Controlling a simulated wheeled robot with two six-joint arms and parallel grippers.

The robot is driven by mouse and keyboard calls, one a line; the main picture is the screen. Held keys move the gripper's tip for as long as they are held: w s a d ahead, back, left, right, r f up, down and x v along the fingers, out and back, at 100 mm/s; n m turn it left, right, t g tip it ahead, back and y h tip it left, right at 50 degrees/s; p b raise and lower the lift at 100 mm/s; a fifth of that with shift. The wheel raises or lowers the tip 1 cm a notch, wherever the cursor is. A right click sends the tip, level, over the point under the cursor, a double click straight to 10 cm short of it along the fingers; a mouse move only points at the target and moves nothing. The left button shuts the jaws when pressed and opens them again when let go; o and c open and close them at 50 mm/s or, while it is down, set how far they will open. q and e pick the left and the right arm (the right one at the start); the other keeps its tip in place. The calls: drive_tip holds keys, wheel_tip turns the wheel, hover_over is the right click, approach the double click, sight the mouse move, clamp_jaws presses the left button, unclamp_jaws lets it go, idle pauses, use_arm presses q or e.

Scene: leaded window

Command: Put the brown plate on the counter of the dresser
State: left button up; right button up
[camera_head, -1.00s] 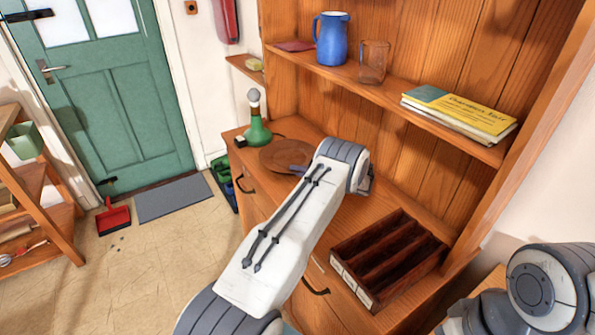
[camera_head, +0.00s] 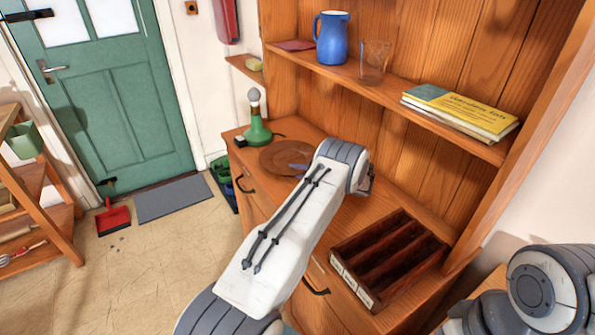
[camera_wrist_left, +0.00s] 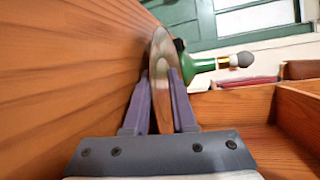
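The brown plate (camera_head: 280,158) is over the left part of the dresser's counter (camera_head: 335,222), close to the green-based lamp. My left gripper (camera_head: 299,168) reaches its near right rim, mostly hidden behind my own wrist. In the left wrist view the plate (camera_wrist_left: 161,85) shows edge-on between the two purple fingers (camera_wrist_left: 159,78), which press on both its faces. One finger is between plate and counter wood. Any gap under the plate's far rim cannot be made out. My right gripper is out of view; only part of my right arm shows at lower right.
A green lamp (camera_head: 257,131) stands just beyond the plate. A dark divided wooden tray (camera_head: 350,284) sits on the counter's right part. The shelf above carries a blue jug (camera_head: 332,38), a glass (camera_head: 374,62) and books (camera_head: 460,112). Counter between plate and tray is partly bare.

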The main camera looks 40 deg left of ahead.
use_arm(q)
drive_tip(key=shift+s+d+f, duration=0.1)
drive_tip(key=shift+s+f, duration=0.05)
drive_tip(key=shift+f, duration=0.25)
